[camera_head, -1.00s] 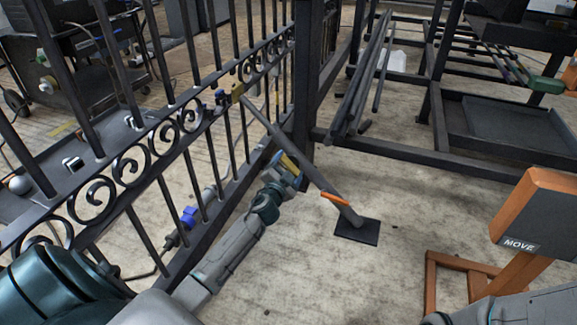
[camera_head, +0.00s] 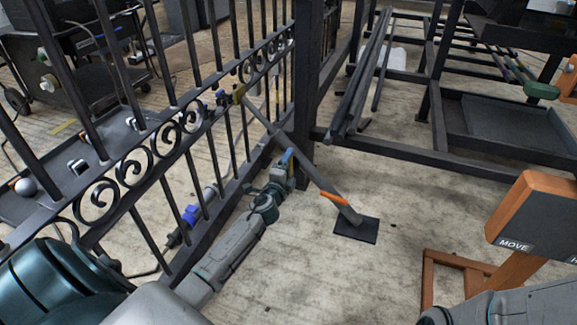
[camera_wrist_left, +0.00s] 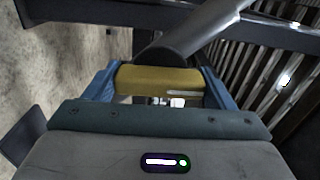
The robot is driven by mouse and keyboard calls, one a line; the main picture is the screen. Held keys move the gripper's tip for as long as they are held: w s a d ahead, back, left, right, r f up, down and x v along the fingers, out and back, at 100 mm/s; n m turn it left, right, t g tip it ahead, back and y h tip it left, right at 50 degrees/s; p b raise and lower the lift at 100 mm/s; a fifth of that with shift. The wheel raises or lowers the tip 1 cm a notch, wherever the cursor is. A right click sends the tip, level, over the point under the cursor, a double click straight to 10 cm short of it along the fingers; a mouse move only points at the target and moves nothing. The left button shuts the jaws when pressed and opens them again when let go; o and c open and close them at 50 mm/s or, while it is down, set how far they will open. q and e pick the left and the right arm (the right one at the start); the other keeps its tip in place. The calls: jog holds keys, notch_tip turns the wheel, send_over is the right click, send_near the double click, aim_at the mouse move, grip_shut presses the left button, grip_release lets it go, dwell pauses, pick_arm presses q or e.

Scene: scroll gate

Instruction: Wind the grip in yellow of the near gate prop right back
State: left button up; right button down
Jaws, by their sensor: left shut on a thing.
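The near gate prop (camera_head: 318,178) is a dark slanting bar running from the gate (camera_head: 150,140) down to a square foot plate (camera_head: 356,230) on the floor. My left gripper (camera_head: 285,163) is low beside the bar. In the left wrist view, the yellow grip (camera_wrist_left: 160,80) lies crosswise between its blue fingers (camera_wrist_left: 158,74), which are shut on it. The grey tube of the prop (camera_wrist_left: 195,30) rises just beyond the grip. In the head view the hand mostly hides the grip. My right gripper is out of view.
An orange lever (camera_head: 333,199) is on the prop's lower part. A brass-coloured fitting (camera_head: 239,93) sits at its top, by the gate. An orange stand with a MOVE sign (camera_head: 516,244) is at right. A dark rack (camera_head: 400,153) stands behind. Bare floor surrounds the foot plate.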

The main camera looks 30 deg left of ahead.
pick_arm(q)
jog(key=shift+f+m, duration=0.1)
jog(key=shift+m, duration=0.2)
jog(key=o, duration=1)
jog(key=p+v, duration=0.1)
jog(key=v, duration=1)
jog(key=shift+d, duration=0.1)
